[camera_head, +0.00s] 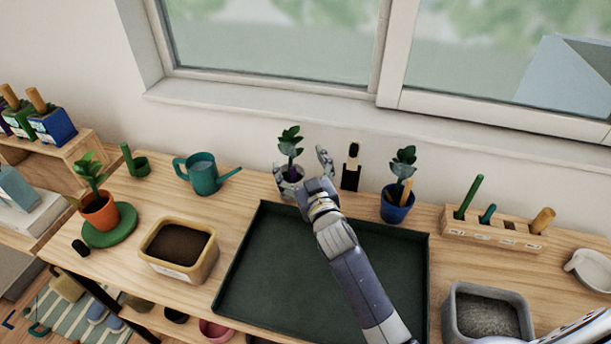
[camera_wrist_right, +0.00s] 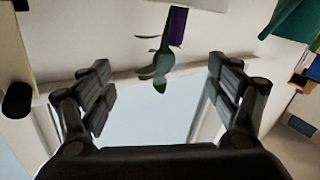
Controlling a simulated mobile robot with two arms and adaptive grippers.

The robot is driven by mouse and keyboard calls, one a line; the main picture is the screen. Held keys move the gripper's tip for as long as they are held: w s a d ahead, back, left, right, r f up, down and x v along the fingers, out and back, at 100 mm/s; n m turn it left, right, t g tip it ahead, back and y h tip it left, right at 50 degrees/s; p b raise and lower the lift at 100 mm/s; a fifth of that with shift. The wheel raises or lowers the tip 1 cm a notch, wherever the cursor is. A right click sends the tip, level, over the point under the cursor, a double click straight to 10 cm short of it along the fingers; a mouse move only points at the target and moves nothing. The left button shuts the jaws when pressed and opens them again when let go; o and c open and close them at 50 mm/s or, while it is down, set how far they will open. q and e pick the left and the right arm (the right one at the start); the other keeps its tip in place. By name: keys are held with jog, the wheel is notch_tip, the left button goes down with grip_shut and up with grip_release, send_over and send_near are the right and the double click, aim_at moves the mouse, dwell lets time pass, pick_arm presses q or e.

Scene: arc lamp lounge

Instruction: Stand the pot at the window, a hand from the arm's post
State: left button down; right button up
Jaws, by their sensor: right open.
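A small purple pot (camera_head: 293,173) with a leafy green plant stands at the back of the wooden table, below the window (camera_head: 280,40). My right gripper (camera_head: 306,171) is open close to it; in the head view one finger partly covers the pot. In the right wrist view the purple pot (camera_wrist_right: 178,26) and its drooping-looking plant show at the top, beyond the open fingers (camera_wrist_right: 160,90). I see no contact for certain. A blue pot (camera_head: 397,211) with a plant stands to the right, and an orange pot (camera_head: 101,211) sits on a green saucer (camera_head: 124,232). My left gripper is not in view.
A dark tray (camera_head: 270,290) fills the table's middle under my right arm. A teal watering can (camera_head: 203,176), soil box (camera_head: 160,262), black holder (camera_head: 351,178), wooden tool rack (camera_head: 490,236) and grey gravel bin (camera_head: 450,305) stand around it. The window sill (camera_head: 230,100) is clear.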

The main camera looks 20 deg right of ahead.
jog(key=s, duration=0.4)
jog(key=shift+s, duration=0.3)
jog(key=shift+r, duration=0.1)
